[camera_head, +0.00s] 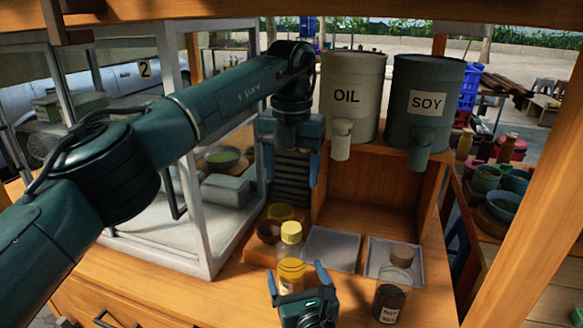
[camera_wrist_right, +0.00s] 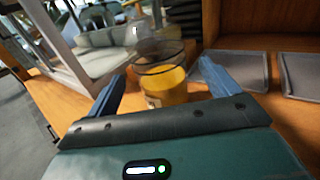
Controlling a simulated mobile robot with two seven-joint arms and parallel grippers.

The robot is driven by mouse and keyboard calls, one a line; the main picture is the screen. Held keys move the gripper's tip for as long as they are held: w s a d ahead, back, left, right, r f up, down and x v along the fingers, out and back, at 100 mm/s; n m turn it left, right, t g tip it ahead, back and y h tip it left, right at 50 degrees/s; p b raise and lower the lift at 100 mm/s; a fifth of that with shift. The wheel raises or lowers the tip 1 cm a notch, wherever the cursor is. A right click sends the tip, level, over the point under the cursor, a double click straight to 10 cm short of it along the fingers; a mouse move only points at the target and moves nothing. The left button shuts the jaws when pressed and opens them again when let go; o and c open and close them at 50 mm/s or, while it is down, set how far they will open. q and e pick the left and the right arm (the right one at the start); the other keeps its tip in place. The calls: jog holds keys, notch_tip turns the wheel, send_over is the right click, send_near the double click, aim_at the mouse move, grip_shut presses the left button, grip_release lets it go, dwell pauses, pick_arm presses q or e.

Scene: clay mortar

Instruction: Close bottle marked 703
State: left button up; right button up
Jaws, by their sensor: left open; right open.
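A clear bottle with yellow contents (camera_head: 291,272) stands on the wooden counter. A yellow cap (camera_head: 291,228) shows above it in the head view; I cannot tell whether it sits on this bottle. My right gripper (camera_head: 298,274) is open with its fingers on either side of the yellow-filled glass, which the right wrist view also shows (camera_wrist_right: 163,82). No 703 is legible. My left gripper (camera_head: 291,180) is open and empty, pointing down above the counter.
A dark jar (camera_head: 268,231) stands behind the yellow-filled bottle. Two shallow grey trays (camera_head: 332,248) (camera_head: 418,272) lie on the counter. OIL (camera_head: 347,95) and SOY (camera_head: 428,102) dispensers stand on the shelf above. A glass case (camera_head: 190,235) bounds the left.

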jog(key=v, duration=0.9)
jog(key=shift+s, duration=0.2)
jog(key=shift+d, duration=0.1)
